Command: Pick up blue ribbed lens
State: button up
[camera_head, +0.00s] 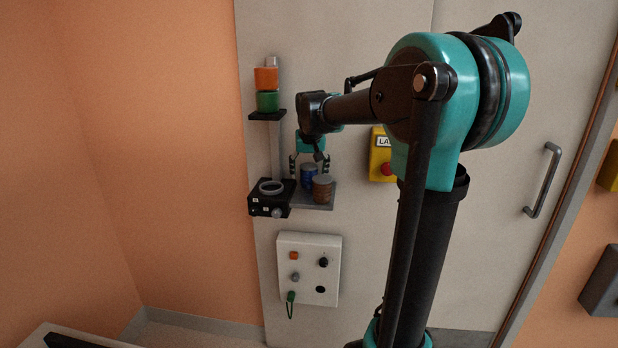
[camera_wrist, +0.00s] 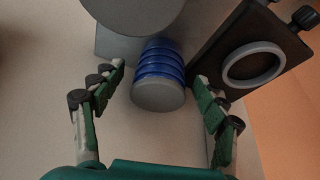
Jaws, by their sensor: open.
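The blue ribbed lens (camera_head: 309,177) stands upright on a grey shelf (camera_head: 318,200) fixed to the wall panel. In the wrist view, the blue ribbed lens (camera_wrist: 161,65) shows its blue rings and a grey end face. My gripper (camera_head: 309,164) is open just above the lens in the head view. In the wrist view, my gripper (camera_wrist: 161,74) has its green fingers spread, one on each side of the lens, with gaps on both sides. I cannot tell how deep the fingertips reach along it.
A brown ribbed cylinder (camera_head: 322,188) stands close beside the lens. A black box with a grey ring (camera_head: 271,187) adjoins the shelf on the left. A control panel (camera_head: 308,268) hangs below.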

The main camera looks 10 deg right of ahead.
jog(key=shift+w+f, duration=0.2)
jog(key=shift+f, duration=0.2)
jog(key=c, duration=1.3)
jog(key=shift+r, duration=0.1)
